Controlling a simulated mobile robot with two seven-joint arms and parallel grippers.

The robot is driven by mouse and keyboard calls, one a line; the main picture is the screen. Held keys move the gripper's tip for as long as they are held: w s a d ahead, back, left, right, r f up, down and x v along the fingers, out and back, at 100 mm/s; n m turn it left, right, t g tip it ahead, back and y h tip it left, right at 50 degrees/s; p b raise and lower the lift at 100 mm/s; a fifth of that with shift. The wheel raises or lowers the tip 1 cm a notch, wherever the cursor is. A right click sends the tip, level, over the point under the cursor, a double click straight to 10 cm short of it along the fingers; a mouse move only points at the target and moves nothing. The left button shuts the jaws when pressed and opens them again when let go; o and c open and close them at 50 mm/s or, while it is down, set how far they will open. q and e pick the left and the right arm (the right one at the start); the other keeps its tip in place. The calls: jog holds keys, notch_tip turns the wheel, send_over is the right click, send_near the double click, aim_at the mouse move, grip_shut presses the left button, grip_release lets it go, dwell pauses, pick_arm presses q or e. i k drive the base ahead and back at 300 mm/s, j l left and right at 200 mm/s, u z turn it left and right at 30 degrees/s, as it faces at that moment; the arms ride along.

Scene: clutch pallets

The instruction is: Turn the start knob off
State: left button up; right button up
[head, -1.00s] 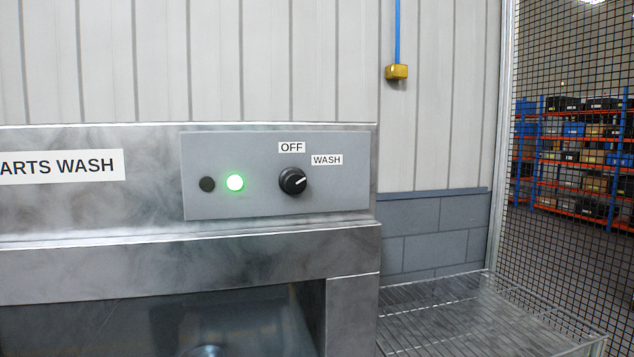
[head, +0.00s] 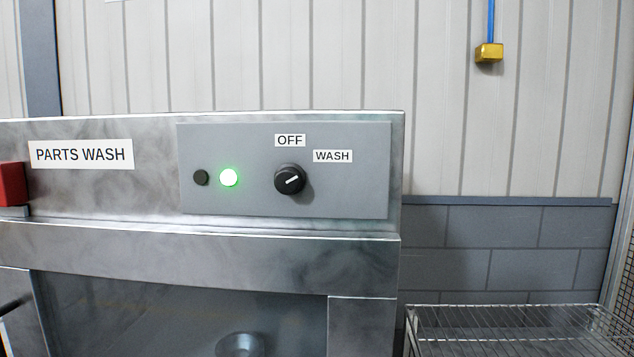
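The start knob (head: 289,180) is a round black knob with a white pointer line. It sits on a grey control panel (head: 345,195) on the front of the steel parts washer (head: 130,200). Its pointer is turned up and to the right, toward the WASH label (head: 332,156). The OFF label (head: 290,140) is straight above the knob. A green lamp (head: 229,177) left of the knob is lit, and a dark round button or lamp (head: 201,178) is beside it. Neither of my grippers shows in the head view.
A red box (head: 12,184) sticks out at the washer's left. A wire rack (head: 510,322) stands at the lower right beside the washer. A yellow box (head: 489,53) hangs on a blue line by the wall. Mesh fencing (head: 627,285) is at the right edge.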

aim_at(289, 177)
jog(key=k+l+u, duration=0.1)
jog(key=l+u, duration=0.35)
jog(key=l, duration=1.55)
